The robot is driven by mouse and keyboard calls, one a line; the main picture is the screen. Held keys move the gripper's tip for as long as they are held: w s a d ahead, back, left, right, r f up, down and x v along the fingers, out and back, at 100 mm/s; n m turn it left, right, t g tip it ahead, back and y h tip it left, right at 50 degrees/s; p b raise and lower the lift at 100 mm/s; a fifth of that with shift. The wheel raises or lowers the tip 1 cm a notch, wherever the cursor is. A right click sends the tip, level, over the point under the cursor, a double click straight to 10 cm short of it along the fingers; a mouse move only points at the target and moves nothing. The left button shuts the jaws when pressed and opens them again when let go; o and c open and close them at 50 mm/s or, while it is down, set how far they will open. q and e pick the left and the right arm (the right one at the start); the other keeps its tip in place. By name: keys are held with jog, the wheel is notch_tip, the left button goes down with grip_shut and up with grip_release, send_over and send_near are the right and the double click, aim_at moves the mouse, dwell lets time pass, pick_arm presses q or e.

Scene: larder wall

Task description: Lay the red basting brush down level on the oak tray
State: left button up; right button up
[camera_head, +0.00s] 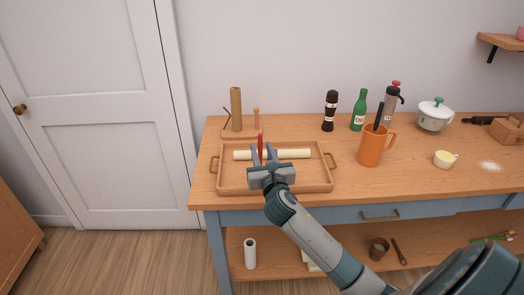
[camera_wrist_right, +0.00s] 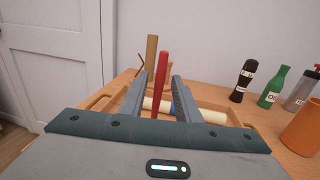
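The red basting brush (camera_head: 260,145) stands roughly upright between the fingers of my right gripper (camera_head: 261,149). In the right wrist view, its red handle (camera_wrist_right: 161,80) rises between the two grey fingers. The lower end of the brush is hidden by the gripper, so I cannot see whether it touches anything. The fingers look closed around its hidden lower part, though gaps show beside the handle. The oak tray (camera_head: 228,187) lies on the worktop beneath and around the gripper. My left gripper is not in view.
A pale rolling pin (camera_head: 296,154) lies across the tray, behind the brush. A wooden stand with a tall cylinder (camera_head: 236,108) is behind the tray. An orange jug (camera_head: 371,148), a pepper mill (camera_head: 330,110) and a green bottle (camera_head: 359,110) stand to the right.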

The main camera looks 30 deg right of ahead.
jog(key=shift+r, duration=0.15)
jog(key=shift+s+a, duration=0.2)
jog(key=shift+s, duration=0.35)
jog(key=b+v, duration=0.2)
jog(key=v, duration=0.9)
jog(key=shift+w, duration=0.1)
